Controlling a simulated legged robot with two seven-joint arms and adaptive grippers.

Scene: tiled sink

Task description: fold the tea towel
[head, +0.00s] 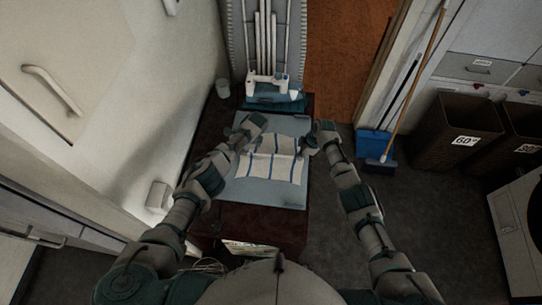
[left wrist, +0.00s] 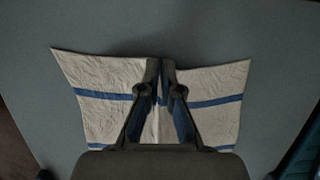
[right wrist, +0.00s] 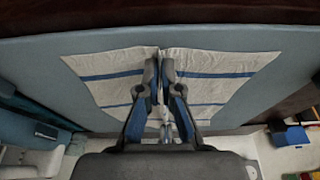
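The tea towel (head: 270,168), white with blue stripes, lies on a grey-blue mat (head: 285,195). Its near part is flat and its far part is bunched and creased between my grippers. My left gripper (head: 245,146) is at the towel's left side. In the left wrist view its fingers (left wrist: 160,65) are nearly together, with the towel (left wrist: 105,80) drawn in between them. My right gripper (head: 309,146) is at the towel's right side. In the right wrist view its fingers (right wrist: 160,65) are nearly together on a ridge of the towel (right wrist: 215,70). The pinched cloth is mostly hidden by the fingers.
The mat lies on a dark red top (head: 250,222). A white and teal object (head: 273,90) stands beyond its far edge. Brooms (head: 410,90) and dark bins (head: 460,130) stand on the right.

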